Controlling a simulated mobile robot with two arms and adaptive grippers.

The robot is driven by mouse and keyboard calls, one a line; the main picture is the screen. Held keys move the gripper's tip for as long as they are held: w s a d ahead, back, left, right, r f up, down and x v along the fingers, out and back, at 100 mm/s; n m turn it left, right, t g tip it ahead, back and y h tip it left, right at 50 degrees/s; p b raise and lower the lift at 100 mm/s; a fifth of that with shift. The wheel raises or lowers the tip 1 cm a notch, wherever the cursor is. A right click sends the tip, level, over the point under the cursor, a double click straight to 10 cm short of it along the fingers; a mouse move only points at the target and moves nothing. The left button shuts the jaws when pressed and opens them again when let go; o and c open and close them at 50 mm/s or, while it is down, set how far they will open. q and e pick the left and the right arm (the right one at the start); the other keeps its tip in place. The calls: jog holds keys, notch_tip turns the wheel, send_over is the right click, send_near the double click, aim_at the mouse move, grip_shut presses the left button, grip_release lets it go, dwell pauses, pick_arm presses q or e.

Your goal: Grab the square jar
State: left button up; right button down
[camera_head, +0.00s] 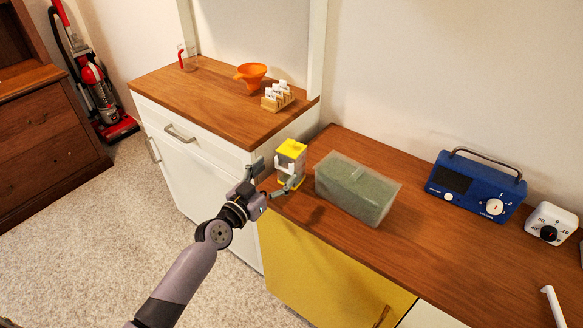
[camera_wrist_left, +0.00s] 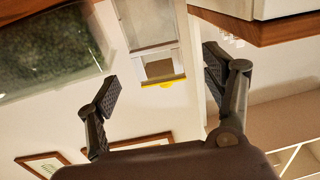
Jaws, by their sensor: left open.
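The square jar (camera_head: 291,158), clear-sided with a yellow lid and a pale clasp on its front, stands upright at the left end of the lower wooden counter. My left gripper (camera_head: 273,178) is open and empty at the jar's near-left side, its fingers spread toward it. In the left wrist view the picture is upside down. The jar (camera_wrist_left: 152,28) shows there ahead, between the open fingers of the left gripper (camera_wrist_left: 160,80), with a gap on both sides. No contact is visible. My right gripper is not in view.
A clear container of green stuff (camera_head: 355,190) stands close right of the jar; it also shows in the left wrist view (camera_wrist_left: 45,45). A blue radio (camera_head: 475,187) and white timer (camera_head: 551,224) are farther right. The higher white cabinet (camera_head: 190,145) rises left of the jar.

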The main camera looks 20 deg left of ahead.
aim_at(285, 164)
pick_arm(q)
jog(key=x, duration=0.8)
jog(key=shift+s+d+f, duration=0.1)
jog(key=shift+f, duration=0.2)
jog(key=shift+r, duration=0.1)
jog(key=shift+c, duration=0.6)
jog(key=c, duration=1.2)
